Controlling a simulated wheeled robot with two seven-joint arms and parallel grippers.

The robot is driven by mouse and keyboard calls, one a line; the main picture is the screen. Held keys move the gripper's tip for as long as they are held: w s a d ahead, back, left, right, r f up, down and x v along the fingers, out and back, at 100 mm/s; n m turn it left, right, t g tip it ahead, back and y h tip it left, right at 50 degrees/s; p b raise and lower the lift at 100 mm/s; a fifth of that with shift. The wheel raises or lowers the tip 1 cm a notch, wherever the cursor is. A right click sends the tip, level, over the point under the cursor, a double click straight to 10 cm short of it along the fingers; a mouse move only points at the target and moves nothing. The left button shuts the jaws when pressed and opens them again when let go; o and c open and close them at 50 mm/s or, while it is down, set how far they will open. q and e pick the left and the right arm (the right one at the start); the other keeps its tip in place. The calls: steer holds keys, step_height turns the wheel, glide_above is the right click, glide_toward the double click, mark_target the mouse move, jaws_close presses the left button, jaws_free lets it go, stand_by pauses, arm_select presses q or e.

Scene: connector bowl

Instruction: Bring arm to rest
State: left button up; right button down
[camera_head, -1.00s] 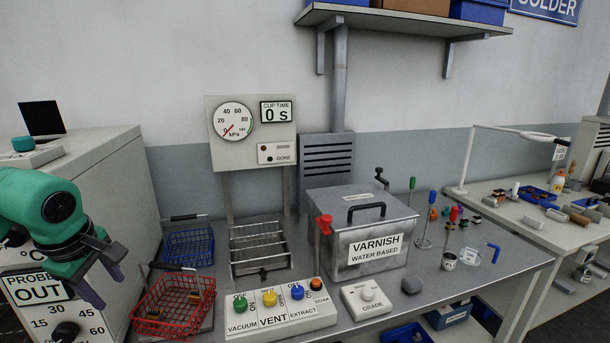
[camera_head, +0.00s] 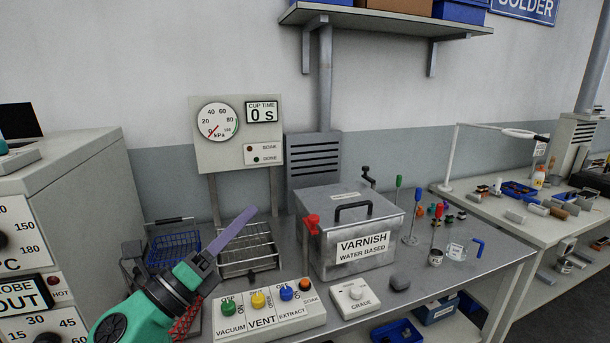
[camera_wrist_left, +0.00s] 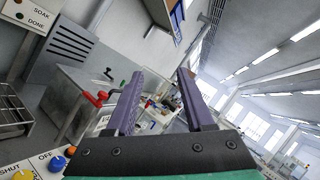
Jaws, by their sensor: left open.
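My left arm comes in at the lower left of the head view. Its gripper (camera_head: 235,230) points up and to the right, in front of the wire rack. In the left wrist view the two purple fingers of the left gripper (camera_wrist_left: 160,100) stand apart with nothing between them, so it is open and empty. The head view shows the fingers nearly edge-on, overlapping. My right gripper is in neither view.
The varnish tank (camera_head: 350,230) stands right of the gripper, behind the vent panel (camera_head: 270,308). The wire rack (camera_head: 250,262) and blue basket (camera_head: 175,247) are close to the fingers. The arm mostly hides the red basket (camera_head: 188,322).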

arm_select(q)
steer(key=w+a+f+n+t+y, duration=0.1)
steer(key=w+a+f+n+y, duration=0.1)
steer(key=a+f+n+y, duration=1.4)
steer(key=s+f+n+g, duration=0.55)
steer(key=f+n, duration=0.25)
steer(key=n, duration=0.3)
steer(key=s+d+f+n+g+h, duration=0.35)
steer(key=s+f+n+g, duration=0.45)
steer(key=s+f, duration=0.9)
steer(key=s+f+m+g, duration=0.1)
steer(key=s+f+g, duration=0.1)
steer(key=f, duration=1)
steer(key=s+f+m+g, duration=0.1)
steer(key=s+f, duration=0.1)
steer(key=f, duration=1)
steer(key=s+a+f+g, duration=0.1)
steer(key=s+a+f, duration=0.1)
steer(key=s+f, duration=0.9)
steer(key=s+y, duration=0.1)
steer(key=s, duration=0.2)
steer(key=shift+s+a+f, duration=0.2)
steer(key=shift+s+a, duration=0.1)
